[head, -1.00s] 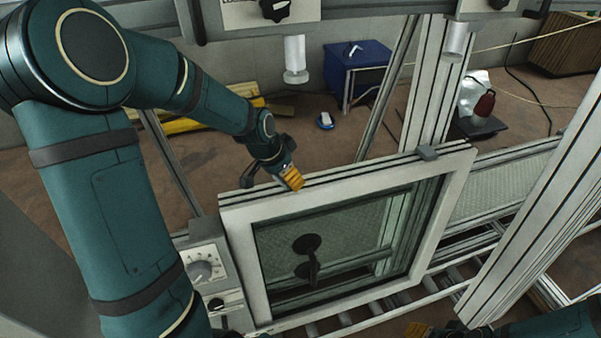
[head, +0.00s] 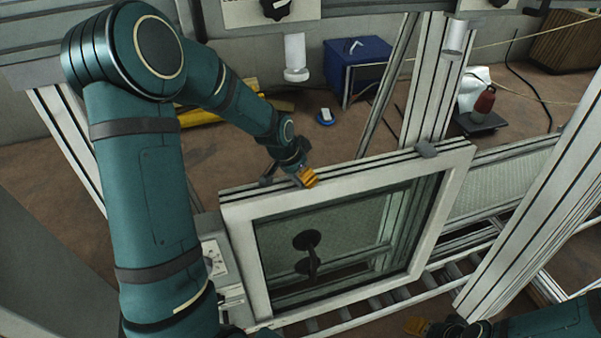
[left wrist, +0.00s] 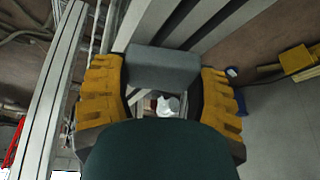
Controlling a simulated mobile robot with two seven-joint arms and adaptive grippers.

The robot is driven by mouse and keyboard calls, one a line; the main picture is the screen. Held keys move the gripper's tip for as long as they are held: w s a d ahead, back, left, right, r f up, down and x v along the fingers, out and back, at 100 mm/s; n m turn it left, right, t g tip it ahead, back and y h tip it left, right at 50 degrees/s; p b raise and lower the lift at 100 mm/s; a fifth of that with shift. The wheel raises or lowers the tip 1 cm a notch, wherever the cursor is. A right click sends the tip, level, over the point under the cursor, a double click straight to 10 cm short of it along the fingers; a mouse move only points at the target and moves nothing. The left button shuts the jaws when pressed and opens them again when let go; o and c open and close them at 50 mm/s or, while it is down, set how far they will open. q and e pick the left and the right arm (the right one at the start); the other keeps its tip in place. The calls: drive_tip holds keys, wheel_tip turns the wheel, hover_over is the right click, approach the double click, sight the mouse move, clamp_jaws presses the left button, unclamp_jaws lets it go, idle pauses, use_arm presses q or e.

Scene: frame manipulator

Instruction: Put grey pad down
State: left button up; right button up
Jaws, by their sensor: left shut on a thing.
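My left gripper (head: 290,180) is above the top left edge of the light window frame (head: 245,250). In the left wrist view its yellow fingers (left wrist: 164,90) are shut on a grey pad (left wrist: 163,68), one finger on each side. I cannot make out this pad clearly in the head view, where the gripper largely hides it. Whether it touches the frame I cannot tell. A second grey block (head: 427,149) sits on the frame's top edge near the right corner. My right gripper (head: 418,326) shows only partly at the bottom; its opening is unclear.
A black suction-cup handle (head: 308,252) is in front of the glass. A control box with knobs (head: 215,262) stands left of the frame. Rollers (head: 375,308) run below it, and a metal upright (head: 525,190) rises at the right. A blue cabinet (head: 357,68) stands behind.

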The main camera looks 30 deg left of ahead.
use_arm(q)
drive_tip(key=shift+f, duration=0.3)
drive_tip(key=o, duration=1.2)
drive_tip(key=shift+o, duration=0.2)
drive_tip(key=shift+r, duration=0.1)
drive_tip(key=shift+r, duration=0.2)
drive_tip(key=v, duration=1.2)
